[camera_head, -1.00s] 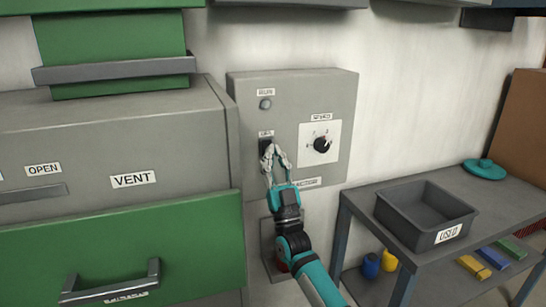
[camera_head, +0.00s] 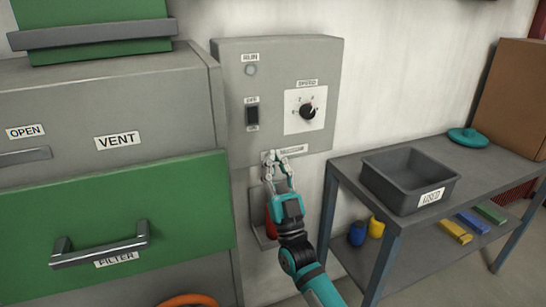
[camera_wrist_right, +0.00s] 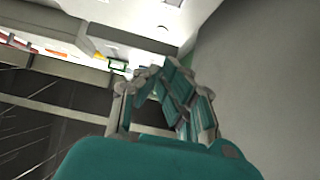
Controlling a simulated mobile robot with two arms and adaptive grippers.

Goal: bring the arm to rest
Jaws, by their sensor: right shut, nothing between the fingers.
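My right gripper (camera_head: 275,156) is shut and empty. In the head view it is at the lower edge of the grey control panel (camera_head: 228,140), below the rocker switch (camera_head: 252,115), and overlaps a small label there. I cannot tell if it touches the panel. My right arm comes up from the bottom of the picture. In the right wrist view the gripper's fingers (camera_wrist_right: 160,82) show with nothing between them. The panel carries a RUN lamp (camera_head: 251,70) that looks grey and a black speed knob (camera_head: 308,112). My left gripper is not in view.
A grey box with a red part (camera_head: 271,225) is behind my gripper. On the left stands a cabinet with a green FILTER drawer (camera_head: 190,200). On the right a grey table (camera_head: 345,170) holds a dark USED bin (camera_head: 385,190) and a teal lid (camera_head: 468,138).

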